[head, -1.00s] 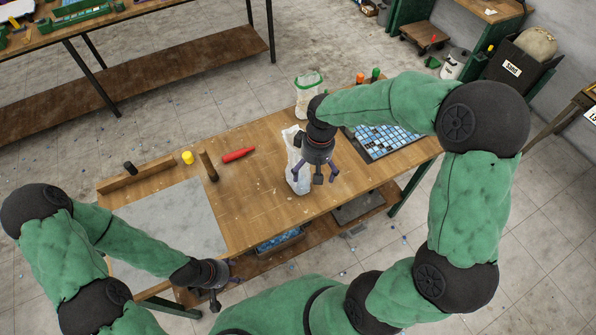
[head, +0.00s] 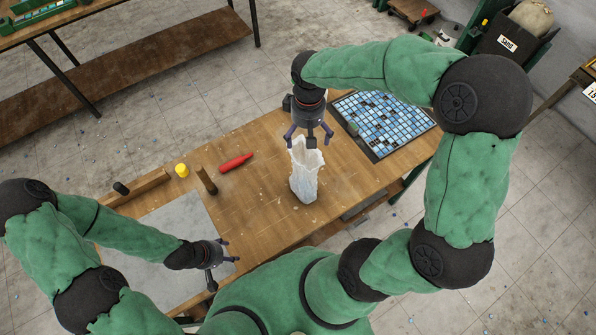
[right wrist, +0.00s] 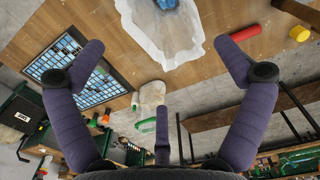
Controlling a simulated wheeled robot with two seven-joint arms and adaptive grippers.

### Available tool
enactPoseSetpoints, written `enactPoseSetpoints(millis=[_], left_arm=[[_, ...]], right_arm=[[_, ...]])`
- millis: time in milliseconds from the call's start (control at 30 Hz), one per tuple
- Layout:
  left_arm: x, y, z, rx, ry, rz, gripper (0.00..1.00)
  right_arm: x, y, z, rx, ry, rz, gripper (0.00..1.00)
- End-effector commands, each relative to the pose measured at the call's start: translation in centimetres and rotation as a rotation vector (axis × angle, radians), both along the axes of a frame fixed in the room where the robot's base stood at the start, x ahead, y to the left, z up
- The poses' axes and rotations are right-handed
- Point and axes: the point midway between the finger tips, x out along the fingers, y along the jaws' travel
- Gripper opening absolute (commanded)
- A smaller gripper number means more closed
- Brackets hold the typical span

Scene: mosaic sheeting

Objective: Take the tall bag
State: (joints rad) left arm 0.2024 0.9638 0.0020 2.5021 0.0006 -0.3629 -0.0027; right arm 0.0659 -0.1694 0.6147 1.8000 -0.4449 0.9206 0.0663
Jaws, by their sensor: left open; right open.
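A tall, translucent white bag (head: 304,180) stands upright on the wooden table, its open top ragged. In the right wrist view the bag (right wrist: 168,45) shows its open mouth, with something blue inside. My right gripper (head: 309,140) is open and empty, just above and behind the bag's top edge; I cannot tell if a finger touches it. My left gripper (head: 215,264) is open and empty over the grey sheet.
A mosaic panel of blue tiles (head: 385,120) lies at the table's right end. The grey sheet (head: 160,230) covers the left end.

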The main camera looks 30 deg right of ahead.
Motion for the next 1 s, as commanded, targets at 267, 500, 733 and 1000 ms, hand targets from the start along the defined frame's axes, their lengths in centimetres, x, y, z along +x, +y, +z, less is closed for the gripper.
enactPoseSetpoints(millis=[267, 500, 733, 1000], left_arm=[[-0.1, 0.0, 0.0, -0.001, 0.003, -0.001, 0.58], [-0.1, 0.0, 0.1, 0.000, 0.002, -0.001, 0.58], [-0.1, 0.0, 0.5, 0.000, 0.002, -0.001, 0.58], [-0.1, 0.0, 0.5, 0.000, 0.002, -0.001, 0.58]], right_arm=[[-0.2, 0.0, -4.0, 0.000, 0.005, 0.000, 1.00], [-0.2, 0.0, -5.5, 0.001, 0.003, 0.001, 1.00], [-0.8, 0.1, -8.6, 0.001, 0.005, 0.000, 1.00], [-0.7, 0.0, -10.4, 0.001, 0.002, 0.000, 1.00]])
